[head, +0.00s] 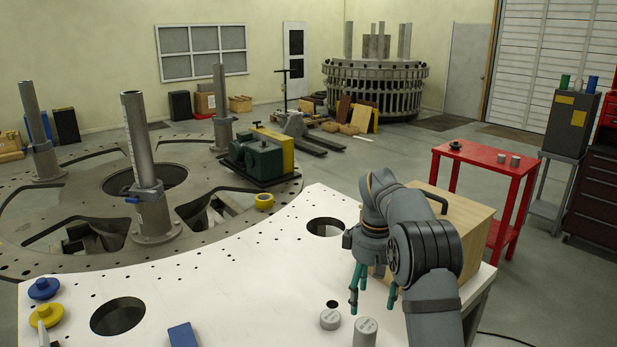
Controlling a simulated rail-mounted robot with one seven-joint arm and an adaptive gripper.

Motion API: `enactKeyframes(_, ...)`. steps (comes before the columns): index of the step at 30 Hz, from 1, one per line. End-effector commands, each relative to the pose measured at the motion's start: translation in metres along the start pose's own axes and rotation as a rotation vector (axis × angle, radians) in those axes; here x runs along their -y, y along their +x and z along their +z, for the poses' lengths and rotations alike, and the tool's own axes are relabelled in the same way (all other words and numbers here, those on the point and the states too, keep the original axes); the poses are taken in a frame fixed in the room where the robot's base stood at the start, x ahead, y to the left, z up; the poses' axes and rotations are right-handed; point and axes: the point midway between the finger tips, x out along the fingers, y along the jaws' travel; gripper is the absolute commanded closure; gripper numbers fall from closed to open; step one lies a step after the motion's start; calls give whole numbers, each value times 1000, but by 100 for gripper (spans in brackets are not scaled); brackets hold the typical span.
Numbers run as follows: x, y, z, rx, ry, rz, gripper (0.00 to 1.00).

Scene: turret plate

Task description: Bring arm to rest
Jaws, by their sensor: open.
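My arm reaches in from the bottom right, over the white plate (235,270). My gripper (372,298) points down above the right part of the plate, in front of a wooden box (462,222) with a dark handle. Its greenish fingers are spread apart with nothing visible between them. Two grey metal cylinders, one short (330,319) and one taller (366,331), stand on the plate just below and in front of the fingers. The gripper looks clear of both, though the exact gap is hard to tell.
Blue (43,288) and yellow (47,314) knobs and a blue block (182,335) are on the plate's left and front. The plate has large round holes (118,316). A red table (487,165) stands right. A steel ring with upright posts (152,195) lies beyond.

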Motion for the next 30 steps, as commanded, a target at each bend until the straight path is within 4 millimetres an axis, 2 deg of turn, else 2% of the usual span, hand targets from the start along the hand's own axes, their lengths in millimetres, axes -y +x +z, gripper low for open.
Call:
enactKeyframes(9,1,67,1,4,0,-4,32)
enactKeyframes(15,1,102,1,3,0,-4,32)
enactKeyframes(18,0,85,0,-2,1,0,32)
enactKeyframes(21,0,80,0,-1,1,-1,32)
enactKeyframes(30,0,78,0,0,1,-1,32)
